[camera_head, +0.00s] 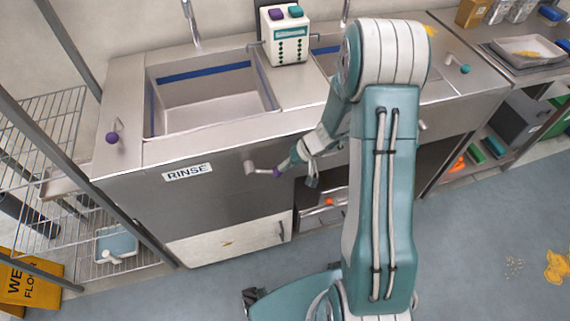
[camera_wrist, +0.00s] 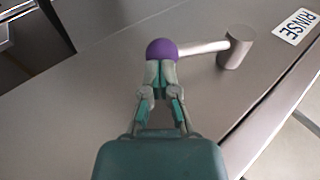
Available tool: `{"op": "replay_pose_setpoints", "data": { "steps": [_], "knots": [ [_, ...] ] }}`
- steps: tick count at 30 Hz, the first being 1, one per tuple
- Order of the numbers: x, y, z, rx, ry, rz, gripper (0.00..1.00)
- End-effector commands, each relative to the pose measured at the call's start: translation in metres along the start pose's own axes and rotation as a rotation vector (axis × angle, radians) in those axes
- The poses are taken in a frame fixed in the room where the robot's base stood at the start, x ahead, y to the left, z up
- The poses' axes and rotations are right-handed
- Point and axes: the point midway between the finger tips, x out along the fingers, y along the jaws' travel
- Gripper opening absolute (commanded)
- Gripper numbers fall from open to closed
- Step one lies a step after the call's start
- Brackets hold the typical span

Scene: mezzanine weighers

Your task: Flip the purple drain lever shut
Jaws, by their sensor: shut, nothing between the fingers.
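The purple drain lever sticks out of the steel front panel beside the RINSE label. Its grey pivot (camera_head: 249,166) is at the left, and its arm runs right to a purple ball knob (camera_head: 277,172). In the wrist view the purple knob (camera_wrist: 161,50) is right at my fingertips, with the pale rod leading to the grey pivot (camera_wrist: 236,46). My gripper (camera_wrist: 161,72) is shut with nothing between its fingers, and its tips are against or very close to the knob. In the head view my gripper (camera_head: 286,167) is at the knob's right side.
The RINSE label (camera_head: 187,172) is left of the lever. A rinse basin (camera_head: 205,120) is above it. Another purple-knobbed lever (camera_head: 112,137) stands on the counter at left, a teal-knobbed one (camera_head: 465,69) at right. A dispenser (camera_head: 288,45) stands behind. An open shelf bay lies below right.

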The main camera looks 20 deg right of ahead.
Motion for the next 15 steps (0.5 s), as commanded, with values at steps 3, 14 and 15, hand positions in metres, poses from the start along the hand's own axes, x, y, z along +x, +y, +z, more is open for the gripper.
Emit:
{"op": "replay_pose_setpoints", "data": {
  "steps": [3, 14, 15],
  "knots": [
    [0.008, 0.006, 0.002, 0.021, -0.002, -0.080, 0.00],
    [0.040, 0.017, 0.009, 0.084, -0.001, -0.404, 0.00],
    [0.044, 0.018, 0.010, 0.092, -0.001, -0.442, 0.00]
  ]
}}
